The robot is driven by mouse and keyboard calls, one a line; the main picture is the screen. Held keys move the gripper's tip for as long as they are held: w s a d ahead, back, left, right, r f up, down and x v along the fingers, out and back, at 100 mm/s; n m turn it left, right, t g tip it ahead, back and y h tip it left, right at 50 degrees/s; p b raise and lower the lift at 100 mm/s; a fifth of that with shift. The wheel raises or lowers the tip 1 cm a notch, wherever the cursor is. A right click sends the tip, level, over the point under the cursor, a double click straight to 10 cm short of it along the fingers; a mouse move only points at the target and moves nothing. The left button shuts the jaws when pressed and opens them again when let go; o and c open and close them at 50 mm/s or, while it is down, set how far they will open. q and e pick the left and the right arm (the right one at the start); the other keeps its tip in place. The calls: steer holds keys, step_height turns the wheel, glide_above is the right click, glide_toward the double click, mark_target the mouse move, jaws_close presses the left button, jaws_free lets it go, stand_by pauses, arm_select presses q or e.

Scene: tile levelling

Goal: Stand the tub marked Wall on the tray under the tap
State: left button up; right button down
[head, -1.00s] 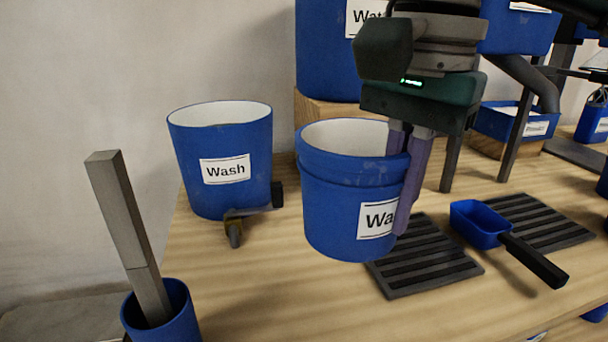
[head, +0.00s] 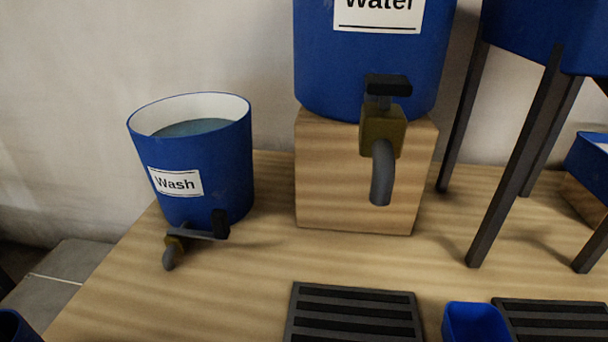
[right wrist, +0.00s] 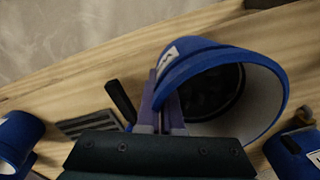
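The held blue tub (right wrist: 205,52) shows in the right wrist view, tilted in the picture, with a white inner wall and a dark inside. Only the start of its label, a "W", can be read.
A blue Wash bucket (head: 195,165) with its own tap stands at the left. A wooden block (head: 350,190) carries the Water container. A blue scoop (head: 475,322) lies by a second slatted tray (head: 550,318). Dark stand legs (head: 515,160) rise at the right.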

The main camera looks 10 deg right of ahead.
steer(key=w+d, duration=0.1)
steer(key=w, duration=0.3)
steer(key=w+d+b, duration=0.1)
steer(key=w, duration=0.4)
steer(key=w+d+b, duration=0.1)
steer(key=w, duration=0.4)
steer(key=shift+r, duration=0.2)
steer(key=shift+w+f+b, duration=0.15)
steer(key=shift+b, duration=0.2)
step_height(320, 180, down, 3)
steer(key=shift+f+b, duration=0.15)
steer(key=shift+b, duration=1)
steer(key=shift+d, duration=0.1)
steer(key=c, duration=1.5)
jaws_free()
steer(key=shift+f, duration=0.1)
steer(key=o, duration=0.4)
